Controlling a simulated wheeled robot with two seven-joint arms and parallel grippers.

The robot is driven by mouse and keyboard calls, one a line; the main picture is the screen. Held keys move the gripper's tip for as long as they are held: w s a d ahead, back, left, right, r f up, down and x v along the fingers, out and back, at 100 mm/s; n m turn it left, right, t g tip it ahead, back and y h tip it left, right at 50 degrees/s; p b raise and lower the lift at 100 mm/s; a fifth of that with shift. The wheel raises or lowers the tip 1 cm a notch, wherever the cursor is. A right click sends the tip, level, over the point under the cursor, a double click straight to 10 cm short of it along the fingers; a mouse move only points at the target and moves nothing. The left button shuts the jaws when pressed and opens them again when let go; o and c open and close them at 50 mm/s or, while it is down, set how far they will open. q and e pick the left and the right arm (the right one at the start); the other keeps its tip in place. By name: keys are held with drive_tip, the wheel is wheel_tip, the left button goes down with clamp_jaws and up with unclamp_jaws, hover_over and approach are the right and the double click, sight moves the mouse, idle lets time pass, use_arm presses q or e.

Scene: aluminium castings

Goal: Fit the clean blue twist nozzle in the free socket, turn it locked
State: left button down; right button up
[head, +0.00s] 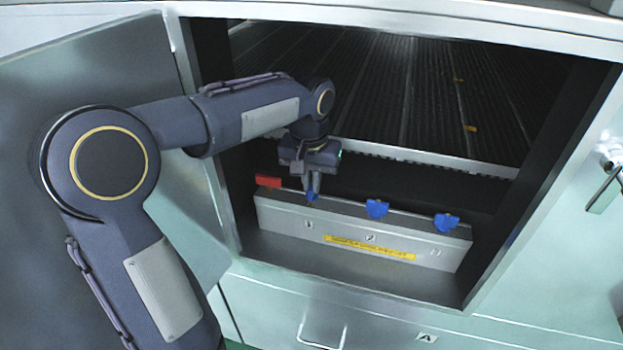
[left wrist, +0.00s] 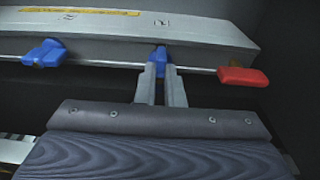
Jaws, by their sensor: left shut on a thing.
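My left gripper (head: 312,184) reaches through the opening and is shut on a small blue twist nozzle (head: 311,197). The nozzle is at the upper edge of the grey manifold bar (head: 335,228), above its leftmost number mark. In the left wrist view the two fingers (left wrist: 161,84) close on the blue nozzle (left wrist: 160,58), which meets the bar's edge. The fingers hide part of it, so I cannot tell how deep it sits or whether it is locked. Two other blue nozzles, middle (head: 376,208) and right (head: 445,222), sit along the same edge. My right gripper is not in view.
A red block (head: 268,181) sits at the bar's left end, close beside the gripper. A yellow label strip (head: 370,247) runs along the bar's front. The dark opening's frame (head: 540,190) surrounds the bar. A ribbed dark bed (head: 400,90) lies behind it.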

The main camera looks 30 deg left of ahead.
sight(310, 189)
use_arm(q)
drive_tip(key=shift+f+b, duration=0.3)
drive_tip(key=shift+f, duration=0.3)
drive_tip(key=c, duration=1.5)
unclamp_jaws()
drive_tip(key=shift+o, duration=0.2)
drive_tip(key=r, duration=0.5)
drive_tip(key=s+r, duration=0.1)
drive_tip(key=r, duration=0.1)
drive_tip(key=shift+d+r+p, duration=0.1)
drive_tip(key=shift+r+p, duration=0.3)
